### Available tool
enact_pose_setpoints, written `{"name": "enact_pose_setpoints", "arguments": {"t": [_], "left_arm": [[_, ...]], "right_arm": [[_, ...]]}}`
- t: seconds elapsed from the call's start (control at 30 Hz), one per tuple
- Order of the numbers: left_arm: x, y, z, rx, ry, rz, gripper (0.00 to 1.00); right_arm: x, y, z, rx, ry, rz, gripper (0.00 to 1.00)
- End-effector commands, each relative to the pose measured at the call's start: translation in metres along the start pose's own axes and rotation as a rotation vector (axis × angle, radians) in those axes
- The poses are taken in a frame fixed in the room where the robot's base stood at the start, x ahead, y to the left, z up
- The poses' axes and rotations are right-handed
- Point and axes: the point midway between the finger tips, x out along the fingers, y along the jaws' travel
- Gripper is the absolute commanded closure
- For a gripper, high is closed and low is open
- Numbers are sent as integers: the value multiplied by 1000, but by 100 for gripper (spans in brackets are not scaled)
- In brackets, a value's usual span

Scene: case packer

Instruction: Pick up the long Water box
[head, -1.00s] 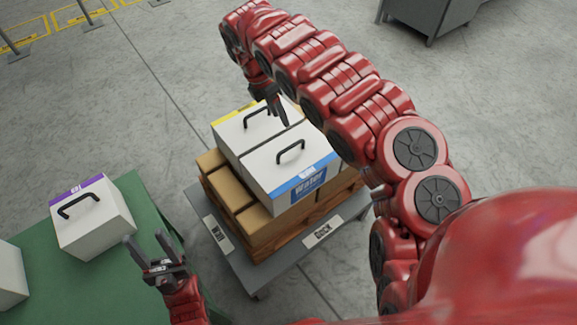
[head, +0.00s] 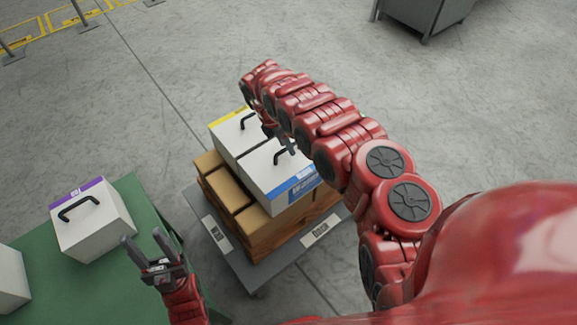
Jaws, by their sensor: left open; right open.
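The Water box (head: 262,178) is white with a blue label strip and a black top handle (head: 277,157). It lies on a stack of brown cartons on a cart. My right gripper (head: 287,145) is open, pointing down just above or beside that handle; I cannot tell whether it touches, and it partly covers the handle and box top. My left gripper (head: 143,240) is open and empty, beside the green table and far from the Water box.
A white box with a yellow strip (head: 228,134) stands directly behind the Water box. Brown cartons (head: 240,204) lie beneath on the grey cart (head: 254,275). A purple-strip box (head: 90,232) stands on the green table (head: 85,290), with another white box (head: 10,280) at the left edge.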

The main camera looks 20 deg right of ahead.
Motion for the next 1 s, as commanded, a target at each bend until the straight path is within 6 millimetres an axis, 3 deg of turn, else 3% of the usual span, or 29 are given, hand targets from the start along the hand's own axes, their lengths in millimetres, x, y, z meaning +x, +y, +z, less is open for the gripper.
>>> {"name": "enact_pose_setpoints", "arguments": {"t": [0.2, 0.47, 0.77, 1.0], "left_arm": [[4, 0, -1, 0, 0, 0, 50], [4, 0, -1, 0, 0, 0, 50], [4, 0, -1, 0, 0, 0, 50], [4, 0, -1, 0, 0, 0, 50]], "right_arm": [[18, 0, 0, 0, 0, 0, 47], [20, 0, 1, 1, -1, 0, 47], [20, 0, 1, 1, -1, -1, 100], [20, 0, 1, 1, -1, -1, 100]]}}
